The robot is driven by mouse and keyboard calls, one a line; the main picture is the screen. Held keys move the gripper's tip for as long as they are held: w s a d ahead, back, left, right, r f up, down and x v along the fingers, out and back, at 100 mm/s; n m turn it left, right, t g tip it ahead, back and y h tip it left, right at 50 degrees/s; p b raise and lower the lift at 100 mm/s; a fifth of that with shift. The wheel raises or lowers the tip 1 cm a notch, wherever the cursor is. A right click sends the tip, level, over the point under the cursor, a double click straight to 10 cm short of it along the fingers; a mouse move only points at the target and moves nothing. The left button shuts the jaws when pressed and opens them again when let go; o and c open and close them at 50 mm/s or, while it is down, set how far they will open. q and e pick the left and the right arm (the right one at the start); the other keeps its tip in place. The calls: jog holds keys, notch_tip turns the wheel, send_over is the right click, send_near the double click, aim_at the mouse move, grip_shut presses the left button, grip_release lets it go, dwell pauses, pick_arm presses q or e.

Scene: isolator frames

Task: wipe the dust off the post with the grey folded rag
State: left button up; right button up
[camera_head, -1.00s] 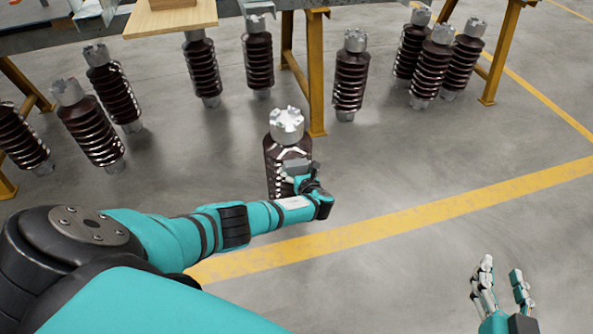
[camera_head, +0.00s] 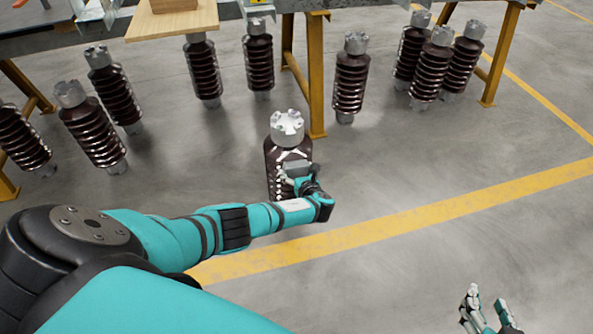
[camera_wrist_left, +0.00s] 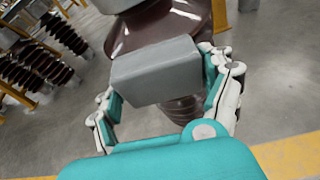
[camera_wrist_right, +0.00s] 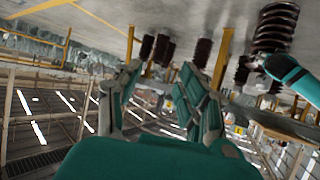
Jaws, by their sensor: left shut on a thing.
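The post (camera_head: 287,137) is a dark brown ribbed insulator with a grey metal cap, standing upright on the floor in the middle of the head view. It also fills the top of the left wrist view (camera_wrist_left: 185,25). My left gripper (camera_head: 296,178) is at the near side of the post. It is shut on the grey folded rag (camera_wrist_left: 157,70), a block-like piece between its fingers, right in front of the post's ribs. I cannot tell whether rag and post touch. My right gripper (camera_head: 488,306) is open and empty at the lower right, well away from the post. Dust is not discernible.
Several similar brown insulators stand behind, such as one by the table leg (camera_head: 350,80) and one at the left (camera_head: 90,125). A workbench with yellow legs (camera_head: 316,75) stands at the back. A yellow floor line (camera_head: 430,215) crosses open floor at the right.

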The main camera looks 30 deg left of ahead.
pick_arm(q)
jog(key=shift+s+d+p, duration=0.8)
jog(key=shift+s+d, duration=0.15)
jog(key=shift+d, duration=0.3)
jog(key=shift+s+d+f+p, duration=0.1)
jog(key=shift+s+d+p, duration=0.4)
jog(key=shift+s+d, duration=0.35)
pick_arm(e)
jog(key=s+d+f+g+h, duration=0.1)
jog(key=s+d+f+g, duration=0.3)
jog(key=s+f+g, duration=0.3)
jog(key=shift+s+g+h, duration=0.3)
jog(key=shift+s+h, duration=0.1)
jog(key=shift+s, duration=1.6)
pick_arm(q)
jog(key=shift+d, duration=0.1)
jog(key=shift+s+d+p, duration=0.75)
jog(key=shift+s+d, duration=0.15)
jog(key=shift+d, duration=0.2)
pick_arm(e)
jog(key=shift+s+d+r+g, duration=0.2)
jog(key=shift+s+g, duration=0.1)
jog(key=shift+s, duration=0.3)
jog(key=shift+s+d+r+g, duration=0.15)
jog(key=shift+s+g, duration=0.15)
jog(key=shift+s, duration=0.3)
jog(key=shift+f, duration=0.1)
